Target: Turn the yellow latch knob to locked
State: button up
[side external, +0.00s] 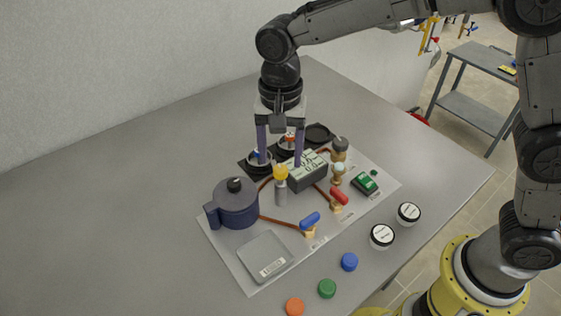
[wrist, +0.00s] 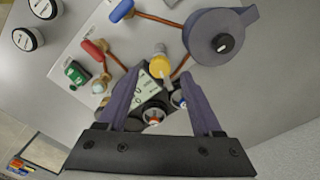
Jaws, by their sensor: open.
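The yellow latch knob (side external: 281,171) tops a short grey post on the white board; it also shows in the wrist view (wrist: 160,60). My gripper (side external: 281,164) points down with its two purple fingers spread wide and nothing between them. In the wrist view the knob appears between the fingertips of my gripper (wrist: 161,68), near their far ends. In the side view the tips look above and behind the knob, apart from it. Height over it is hard to judge. No lock marking is readable.
A display box (side external: 307,171) stands beside the post, close to one finger. A blue-grey pot (side external: 236,204), red valve handle (side external: 339,196), blue valve handle (side external: 310,220), green switch (side external: 365,182) and scale (side external: 265,257) crowd the board. The table's left side is clear.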

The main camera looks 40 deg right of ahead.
aim_at(276, 168)
jog(key=shift+f, duration=1.4)
grip_shut()
